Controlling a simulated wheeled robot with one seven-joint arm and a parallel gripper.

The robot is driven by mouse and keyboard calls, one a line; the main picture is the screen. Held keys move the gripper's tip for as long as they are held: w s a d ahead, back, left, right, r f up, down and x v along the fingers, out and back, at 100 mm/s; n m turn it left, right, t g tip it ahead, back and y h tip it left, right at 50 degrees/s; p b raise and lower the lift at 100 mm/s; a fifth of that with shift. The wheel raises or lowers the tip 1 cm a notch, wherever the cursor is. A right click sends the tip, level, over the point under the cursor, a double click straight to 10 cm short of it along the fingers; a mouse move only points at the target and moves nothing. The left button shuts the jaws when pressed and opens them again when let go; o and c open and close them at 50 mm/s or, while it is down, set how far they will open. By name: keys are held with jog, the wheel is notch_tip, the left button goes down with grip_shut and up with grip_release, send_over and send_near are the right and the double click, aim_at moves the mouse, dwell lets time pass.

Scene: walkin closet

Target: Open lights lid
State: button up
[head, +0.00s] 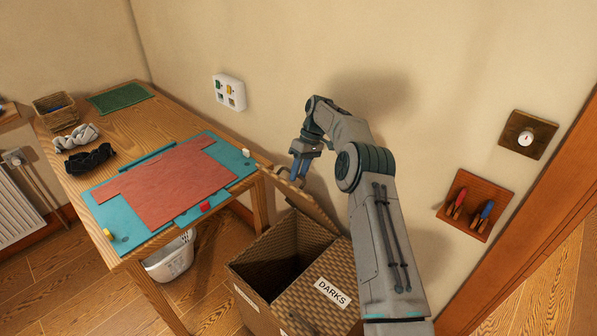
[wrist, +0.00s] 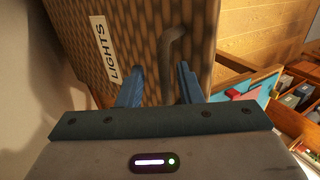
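The woven hamper (head: 262,305) stands on the floor by the wall. Its lights lid (head: 310,210) is raised and tilted up, and the dark compartment under it shows. In the wrist view the lid (wrist: 150,30) fills the upper middle, with its LIGHTS label (wrist: 110,52) at the left and a curved grey handle (wrist: 172,48). My gripper (head: 298,172) is at the raised lid's upper part. In the wrist view its blue fingers (wrist: 158,82) stand apart, with the handle's lower end between them. I cannot tell whether either finger touches it.
The darks lid (head: 318,285) is closed beside the opening. A wooden table (head: 150,100) with a teal mat (head: 128,232) stands at the left, close to the hamper. A white basket (head: 170,262) is under it. The wall (head: 300,50) is close behind my arm.

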jog(key=p+v, duration=0.7)
jog(key=shift+r+p, duration=0.25)
jog(key=shift+p, duration=0.1)
jog(key=shift+p, duration=0.6)
